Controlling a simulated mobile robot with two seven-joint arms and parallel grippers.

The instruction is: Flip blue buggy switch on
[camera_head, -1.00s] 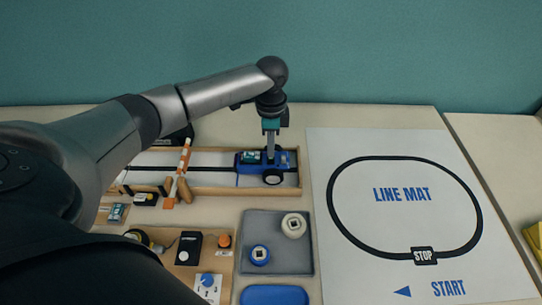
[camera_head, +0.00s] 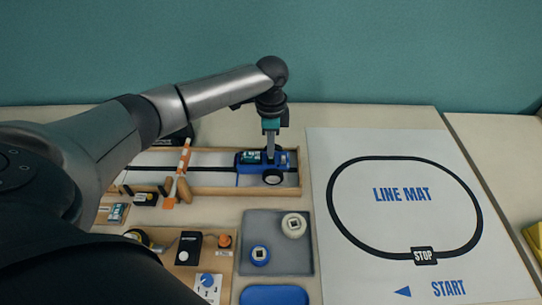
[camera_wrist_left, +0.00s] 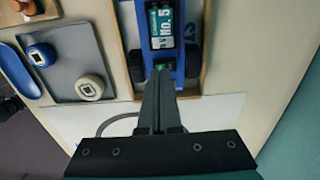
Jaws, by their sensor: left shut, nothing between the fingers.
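The blue buggy (camera_head: 250,169) stands at the right end of a wooden tray with a black line, in the head view. In the left wrist view the blue buggy (camera_wrist_left: 181,62) shows a battery and "No. 5" lettering on top. A small green-lit switch (camera_wrist_left: 163,67) sits behind the battery, right at my fingertips and partly hidden by them. My left gripper (camera_head: 270,158) points straight down over the buggy; its shut, empty fingers (camera_wrist_left: 160,76) are at the switch. I cannot tell if they touch it. My right gripper is not in view.
The wooden tray's rim (camera_head: 215,192) surrounds the buggy. An orange-and-white striped barrier (camera_head: 184,160) stands to the left. A grey tray (camera_head: 285,262) with a white and a blue wheel is in front. The line mat (camera_head: 410,215) lies flat to the right.

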